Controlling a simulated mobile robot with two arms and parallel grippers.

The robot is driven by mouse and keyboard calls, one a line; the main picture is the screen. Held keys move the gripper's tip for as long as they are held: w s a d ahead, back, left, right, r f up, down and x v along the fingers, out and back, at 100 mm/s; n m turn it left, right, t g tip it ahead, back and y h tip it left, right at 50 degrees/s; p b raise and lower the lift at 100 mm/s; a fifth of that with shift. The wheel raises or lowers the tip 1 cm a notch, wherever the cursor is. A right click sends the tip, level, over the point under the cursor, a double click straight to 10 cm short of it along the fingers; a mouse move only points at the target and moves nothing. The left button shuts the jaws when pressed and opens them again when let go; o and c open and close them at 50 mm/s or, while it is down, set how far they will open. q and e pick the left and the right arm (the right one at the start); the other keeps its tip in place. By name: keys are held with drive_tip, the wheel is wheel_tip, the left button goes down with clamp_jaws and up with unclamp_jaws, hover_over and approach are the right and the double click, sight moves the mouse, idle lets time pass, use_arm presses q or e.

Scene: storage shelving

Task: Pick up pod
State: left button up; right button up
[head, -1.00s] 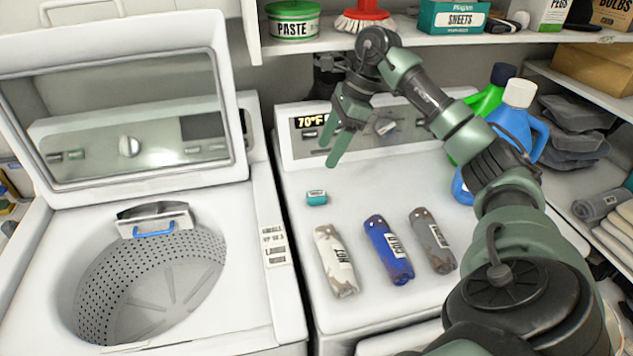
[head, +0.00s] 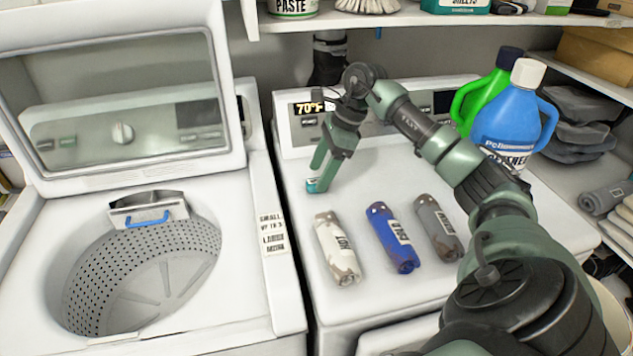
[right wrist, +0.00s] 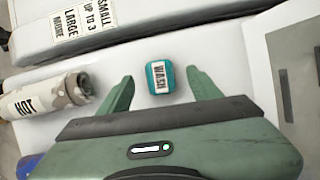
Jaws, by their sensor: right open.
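The pod, a small teal block with a white label reading "WASH" (right wrist: 160,77), lies on the white dryer top. In the head view the pod (head: 312,186) is partly covered by my right gripper (head: 319,178). My right gripper is open and empty, pointing down at the pod. In the right wrist view the pod sits between and slightly beyond the tips of the two green fingers (right wrist: 158,88), with a gap on each side. I cannot tell whether a finger touches it. My left gripper is not in view.
Three rolled cloths lie in front: a camouflage one labelled HOT (head: 337,247), a blue one (head: 392,237) and a grey one (head: 439,228). A blue bottle (head: 509,115) and a green bottle (head: 483,98) stand right. The open washer (head: 150,270) is left. A shelf (head: 400,21) hangs above.

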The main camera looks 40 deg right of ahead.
drive_tip(key=shift+x, duration=1.15)
clamp_jaws()
